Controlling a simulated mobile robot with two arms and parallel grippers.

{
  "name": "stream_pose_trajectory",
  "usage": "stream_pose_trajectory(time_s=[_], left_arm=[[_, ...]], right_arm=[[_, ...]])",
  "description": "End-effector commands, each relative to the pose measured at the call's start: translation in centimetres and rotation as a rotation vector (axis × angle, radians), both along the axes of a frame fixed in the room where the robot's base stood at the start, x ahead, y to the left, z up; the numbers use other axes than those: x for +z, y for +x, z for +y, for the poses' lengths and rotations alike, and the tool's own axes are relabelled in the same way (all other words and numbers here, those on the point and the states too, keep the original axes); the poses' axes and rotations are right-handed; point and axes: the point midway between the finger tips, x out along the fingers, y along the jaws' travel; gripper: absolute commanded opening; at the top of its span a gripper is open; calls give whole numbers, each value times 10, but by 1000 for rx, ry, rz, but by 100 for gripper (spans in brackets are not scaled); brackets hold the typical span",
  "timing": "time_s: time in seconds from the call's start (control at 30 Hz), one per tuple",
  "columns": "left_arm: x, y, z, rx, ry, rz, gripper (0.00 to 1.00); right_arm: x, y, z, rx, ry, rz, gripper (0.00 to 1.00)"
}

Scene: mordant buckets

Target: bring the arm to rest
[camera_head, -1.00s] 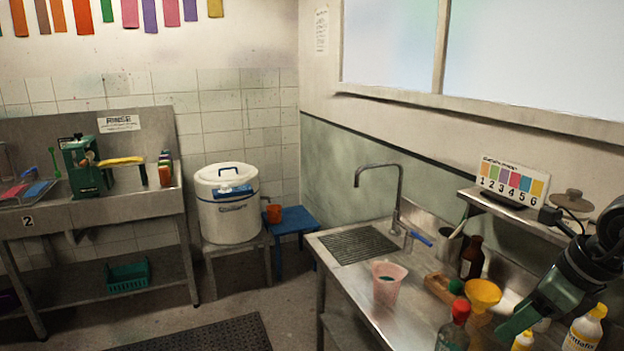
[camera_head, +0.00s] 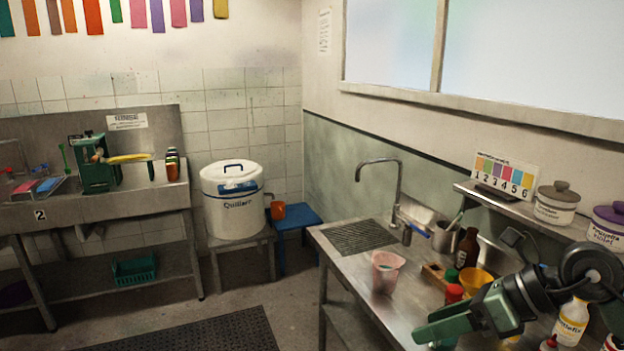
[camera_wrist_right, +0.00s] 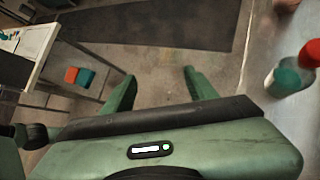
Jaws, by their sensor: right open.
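My right gripper (camera_head: 424,332) is green with a dark wrist. In the head view it reaches in from the right, low over the front of the steel sink counter (camera_head: 340,262). In the right wrist view its two fingers stand apart (camera_wrist_right: 160,86), with only floor showing between them. It is open and holds nothing. My left gripper is not in view.
Close to the right gripper are a red-capped bottle (camera_head: 454,294), a yellow funnel (camera_head: 476,278) and a white bottle (camera_head: 571,322). A pink cup (camera_head: 386,272) stands farther left. A white lidded bucket (camera_head: 231,215) stands beyond.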

Motion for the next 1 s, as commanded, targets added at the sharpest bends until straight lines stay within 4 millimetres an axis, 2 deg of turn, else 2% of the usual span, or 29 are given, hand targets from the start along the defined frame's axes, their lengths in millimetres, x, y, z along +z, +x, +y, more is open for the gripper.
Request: stream_pose_trajectory(time_s=[0.03, 0.07, 0.2, 0.3, 0.37, 0.43, 0.5, 0.57, 0.67, 0.77, 0.87, 0.9, 1.0], left_arm=[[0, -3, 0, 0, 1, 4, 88], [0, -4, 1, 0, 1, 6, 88], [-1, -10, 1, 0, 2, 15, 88], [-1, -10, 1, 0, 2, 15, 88], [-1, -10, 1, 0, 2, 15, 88], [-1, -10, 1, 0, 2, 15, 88], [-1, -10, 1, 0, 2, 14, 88], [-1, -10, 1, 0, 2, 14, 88], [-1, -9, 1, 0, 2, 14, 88], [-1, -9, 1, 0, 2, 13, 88], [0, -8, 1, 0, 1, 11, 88], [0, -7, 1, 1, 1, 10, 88], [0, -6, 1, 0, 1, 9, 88]], right_arm=[[1, -3, 22, 17, 89, 2, 58], [4, -5, 34, 22, 147, 1, 58], [33, -14, 93, 16, 506, 17, 58], [65, -16, 117, -53, 825, 62, 58], [83, -13, 120, -121, 1014, 101, 58], [97, -6, 112, -228, 1222, 156, 58], [101, 5, 96, -362, 1417, 223, 58], [96, 16, 76, -499, 1570, 286, 58], [67, 30, 39, -769, 1791, 405, 58], [13, 33, 2, -1088, 1952, 539, 58], [-57, 18, -25, -1445, 2042, 682, 58], [-84, 7, -32, -1585, 2054, 736, 58], [-150, -31, -40, -1926, 2034, 867, 58]])
